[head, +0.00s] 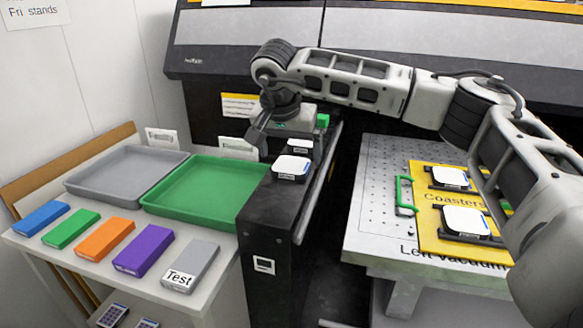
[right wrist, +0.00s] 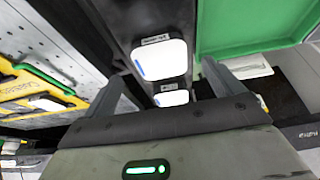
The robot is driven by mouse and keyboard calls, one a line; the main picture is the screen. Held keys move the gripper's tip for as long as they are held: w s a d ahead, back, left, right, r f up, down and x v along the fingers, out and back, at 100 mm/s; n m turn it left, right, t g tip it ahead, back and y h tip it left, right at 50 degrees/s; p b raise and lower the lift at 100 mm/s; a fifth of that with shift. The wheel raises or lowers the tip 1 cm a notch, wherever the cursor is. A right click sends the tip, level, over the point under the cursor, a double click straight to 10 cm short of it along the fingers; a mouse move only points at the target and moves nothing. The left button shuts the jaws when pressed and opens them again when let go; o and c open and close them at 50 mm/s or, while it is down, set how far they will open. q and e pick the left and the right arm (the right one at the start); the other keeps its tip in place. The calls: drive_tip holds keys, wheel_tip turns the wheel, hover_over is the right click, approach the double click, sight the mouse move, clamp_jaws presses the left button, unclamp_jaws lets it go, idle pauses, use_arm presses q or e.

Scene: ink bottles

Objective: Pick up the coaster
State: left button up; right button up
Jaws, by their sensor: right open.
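White square coasters lie in dark holders. Two are on the narrow black ledge in the middle of the head view: a nearer coaster (head: 292,167) and a farther coaster (head: 299,146). Two more, a far coaster (head: 450,178) and a near coaster (head: 466,221), lie on the yellow board marked "Coasters" at right. My right gripper (head: 283,145) is open and empty over the far part of the black ledge. In the right wrist view, one ledge coaster (right wrist: 160,59) shows beyond the open fingers and another (right wrist: 172,98) lies closer to the palm. My left gripper is out of view.
A green tray (head: 152,212) and a grey tray (head: 72,187) stand left of the ledge, with several coloured blocks in front, one a grey block (head: 199,258) labelled "Test". A perforated metal table (head: 375,215) with a green handle (head: 404,193) is at right. A dark machine stands behind.

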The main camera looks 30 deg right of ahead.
sight(292, 165)
drive_tip(key=shift+x, duration=1.6)
drive_tip(key=c, duration=1.2)
drive_tip(key=shift+o, duration=0.2)
drive_tip(key=shift+w+a+r, duration=0.1)
drive_tip(key=shift+r, duration=0.05)
